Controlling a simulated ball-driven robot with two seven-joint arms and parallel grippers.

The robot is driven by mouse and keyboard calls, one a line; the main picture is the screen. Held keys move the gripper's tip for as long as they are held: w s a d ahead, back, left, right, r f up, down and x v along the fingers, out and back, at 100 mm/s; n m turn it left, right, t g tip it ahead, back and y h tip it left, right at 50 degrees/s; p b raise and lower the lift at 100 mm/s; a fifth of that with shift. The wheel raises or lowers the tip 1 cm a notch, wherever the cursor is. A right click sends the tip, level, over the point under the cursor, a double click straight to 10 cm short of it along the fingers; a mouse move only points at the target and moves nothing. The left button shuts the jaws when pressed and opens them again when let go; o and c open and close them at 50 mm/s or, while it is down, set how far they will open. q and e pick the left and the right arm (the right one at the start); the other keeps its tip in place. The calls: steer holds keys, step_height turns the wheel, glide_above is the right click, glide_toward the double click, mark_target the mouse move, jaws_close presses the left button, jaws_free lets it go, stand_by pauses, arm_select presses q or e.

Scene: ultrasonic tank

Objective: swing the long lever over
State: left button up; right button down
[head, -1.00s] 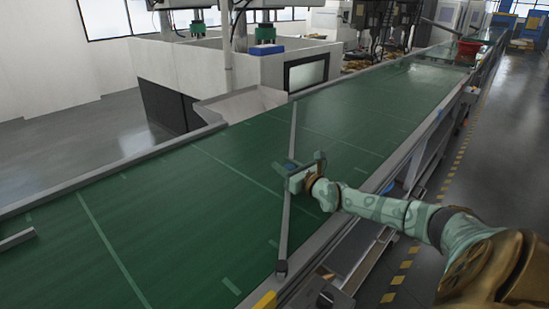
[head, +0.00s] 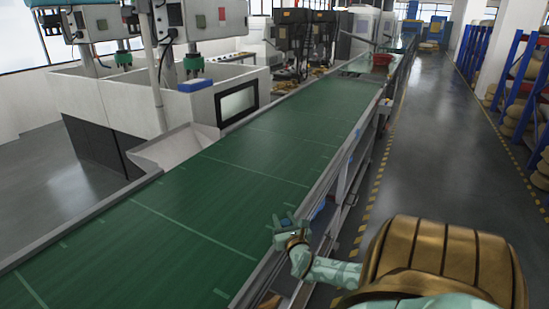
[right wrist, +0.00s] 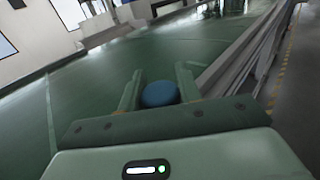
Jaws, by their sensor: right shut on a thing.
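My right gripper (head: 283,226) is over the green belt near its right rail. In the right wrist view its two fingers (right wrist: 159,80) stand on either side of a round blue knob (right wrist: 160,94), and it is shut on this knob. The long grey bar of the lever cannot be made out in either view now, so I cannot tell its angle. My left gripper is not in view.
White machine housings (head: 120,110) stand left; blue racks (head: 500,60) stand right.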

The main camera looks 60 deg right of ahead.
steer(key=shift+s+d, duration=0.1)
stand_by(0.3)
steer(key=c, duration=1.3)
jaws_free()
steer(key=shift+c, duration=0.2)
steer(key=o, duration=0.3)
steer(key=shift+s, duration=0.3)
steer(key=p+v, duration=0.1)
steer(key=v, duration=1.5)
steer(key=shift+s+a, duration=0.1)
steer(key=shift+a, duration=0.1)
